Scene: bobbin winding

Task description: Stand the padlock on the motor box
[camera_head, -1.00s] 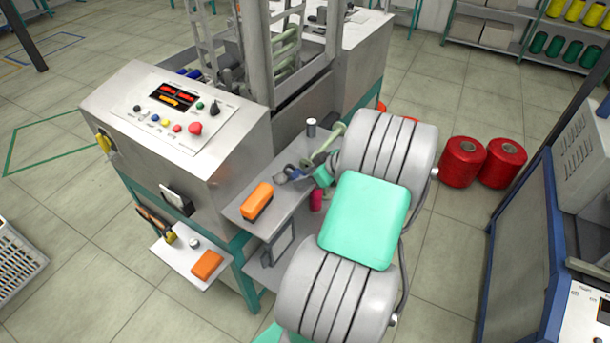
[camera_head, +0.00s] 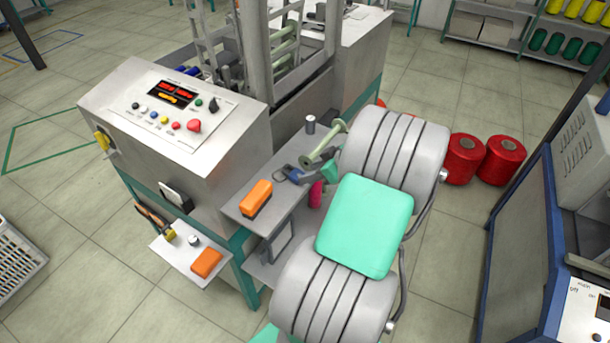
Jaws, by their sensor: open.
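No part is clearly recognisable as the motor box; the large grey housing (camera_head: 195,165) with the control panel stands at left.
An orange block (camera_head: 256,198) lies on the upper shelf, another (camera_head: 206,262) on the low shelf beside a small metal cylinder (camera_head: 194,240). A grey cylinder (camera_head: 310,124) stands behind my gripper. A pink spool (camera_head: 316,194) is close by. Red cones (camera_head: 465,158) stand at right.

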